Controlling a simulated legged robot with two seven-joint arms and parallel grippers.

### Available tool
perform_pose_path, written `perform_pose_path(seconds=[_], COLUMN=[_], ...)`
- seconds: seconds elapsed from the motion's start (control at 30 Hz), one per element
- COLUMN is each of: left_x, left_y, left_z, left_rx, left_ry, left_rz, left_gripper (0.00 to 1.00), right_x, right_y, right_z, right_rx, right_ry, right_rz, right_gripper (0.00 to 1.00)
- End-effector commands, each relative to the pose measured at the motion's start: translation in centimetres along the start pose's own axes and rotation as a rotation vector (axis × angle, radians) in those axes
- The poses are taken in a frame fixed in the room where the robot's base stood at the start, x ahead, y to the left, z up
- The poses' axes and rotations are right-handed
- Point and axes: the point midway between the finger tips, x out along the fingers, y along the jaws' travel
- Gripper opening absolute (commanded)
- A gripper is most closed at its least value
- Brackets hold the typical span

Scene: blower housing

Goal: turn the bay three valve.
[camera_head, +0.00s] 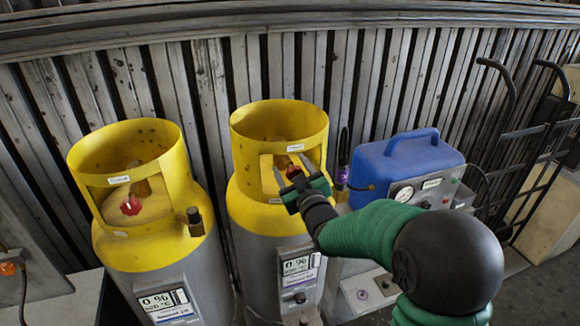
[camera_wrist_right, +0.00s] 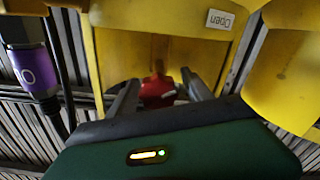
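Two grey tanks with yellow collars stand against the wall. The left tank (camera_head: 165,265) has a red valve knob (camera_head: 131,205) inside its collar. The middle tank (camera_head: 262,228) has another red valve knob (camera_head: 294,171), which also shows in the right wrist view (camera_wrist_right: 157,88). My right gripper (camera_head: 291,168) reaches into that collar's opening. Its fingers are apart, one on each side of the knob in the right wrist view; I cannot tell whether they touch it. No bay number is readable. My left gripper is not in view.
The yellow collar (camera_wrist_right: 165,60) frames the knob closely, with an "Open" label (camera_wrist_right: 221,19) on it. A blue-topped machine (camera_head: 405,165) with a gauge stands at right, and a black hand truck (camera_head: 525,140) beyond it. A purple-banded tool (camera_head: 342,170) stands beside the middle tank.

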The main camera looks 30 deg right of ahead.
Motion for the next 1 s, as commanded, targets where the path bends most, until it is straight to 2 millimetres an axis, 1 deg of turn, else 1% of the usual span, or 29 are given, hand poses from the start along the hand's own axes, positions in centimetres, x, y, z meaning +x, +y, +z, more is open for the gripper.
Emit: perform_pose_path(seconds=[0.03,0.07,0.4,0.53,0.7,0.8,1.0], left_x=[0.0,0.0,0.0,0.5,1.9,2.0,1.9], left_y=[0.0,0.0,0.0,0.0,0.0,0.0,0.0], left_z=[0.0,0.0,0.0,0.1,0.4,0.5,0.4], left_rx=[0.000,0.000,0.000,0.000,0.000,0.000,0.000], left_ry=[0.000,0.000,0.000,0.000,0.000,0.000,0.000], left_rz=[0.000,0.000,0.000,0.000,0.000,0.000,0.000], left_gripper=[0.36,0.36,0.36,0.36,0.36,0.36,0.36], right_x=[0.1,0.2,0.3,0.3,0.3,0.3,0.3], right_y=[0.0,0.0,-0.1,-0.1,-0.2,-0.1,-0.1], right_z=[0.2,0.2,0.3,0.5,0.6,0.4,0.3], right_rx=[0.001,0.001,0.001,0.023,0.166,0.210,0.213], right_ry=[-0.002,-0.003,-0.005,-0.004,-0.002,-0.004,-0.006], right_rz=[0.000,0.000,-0.002,-0.001,0.000,0.000,-0.001], right_gripper=[0.50,0.46,0.02,0.01,0.01,0.01,0.01])
